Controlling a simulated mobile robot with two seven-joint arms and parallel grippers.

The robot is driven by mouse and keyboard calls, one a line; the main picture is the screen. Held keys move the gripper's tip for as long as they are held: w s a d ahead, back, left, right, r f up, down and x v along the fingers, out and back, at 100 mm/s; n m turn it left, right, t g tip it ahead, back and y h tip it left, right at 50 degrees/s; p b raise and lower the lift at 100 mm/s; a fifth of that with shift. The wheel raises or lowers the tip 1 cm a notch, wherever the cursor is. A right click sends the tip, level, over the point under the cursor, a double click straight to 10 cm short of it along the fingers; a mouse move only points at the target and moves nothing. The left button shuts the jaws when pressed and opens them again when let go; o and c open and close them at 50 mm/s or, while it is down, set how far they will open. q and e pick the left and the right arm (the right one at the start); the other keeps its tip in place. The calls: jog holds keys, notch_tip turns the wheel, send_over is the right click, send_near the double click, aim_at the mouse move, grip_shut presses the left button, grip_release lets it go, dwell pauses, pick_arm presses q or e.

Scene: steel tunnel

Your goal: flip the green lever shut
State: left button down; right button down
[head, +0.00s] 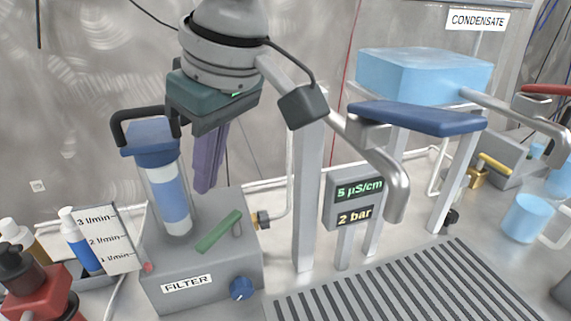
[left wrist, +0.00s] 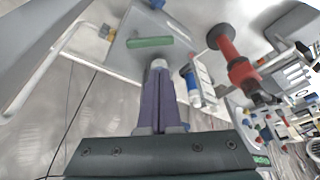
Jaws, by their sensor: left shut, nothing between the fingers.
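The green lever (head: 219,231) is a flat green bar on top of the grey box labelled FILTER (head: 187,283). It lies slanted in the head view, its right end farther back, beside a short metal pin. In the left wrist view the green lever (left wrist: 150,42) lies crosswise beyond my fingertips. My left gripper (head: 204,188) has purple fingers pressed together, pointing down with nothing between them. It is behind and above the lever, apart from it. The shut fingers (left wrist: 158,78) also show in the left wrist view. My right gripper is not in view.
A clear filter cylinder (head: 168,190) with a blue cap and black handle stands on the box, left of the lever. A blue knob (head: 241,289) is on the box front. A display (head: 355,200) stands right. Bottles and a flow card (head: 104,240) are left.

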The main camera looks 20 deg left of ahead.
aim_at(224, 232)
pick_arm(q)
jog(key=x, duration=1)
jog(key=shift+d+n, duration=0.3)
jog(key=shift+n, duration=0.2)
jog(key=shift+d+n+g+b, duration=0.2)
jog(key=shift+n+g+b, duration=0.1)
jog(key=shift+n+b, duration=0.15)
jog(key=shift+s+d+f+n+g+b, duration=0.15)
jog(key=shift+d+n+g+b, duration=0.25)
jog(key=shift+n, duration=0.55)
jog(key=n+b, duration=0.1)
jog(key=d+n+g+b, duration=0.1)
jog(key=n, duration=0.1)
jog(key=d+n+b, duration=0.1)
jog(key=n, duration=0.1)
jog(key=shift+d+h, duration=0.1)
jog(key=shift+h, duration=0.3)
jog(key=shift+w+d, duration=0.2)
jog(key=shift+w, duration=0.05)
jog(key=shift+b, duration=0.3)
jog(key=shift+r, duration=0.2)
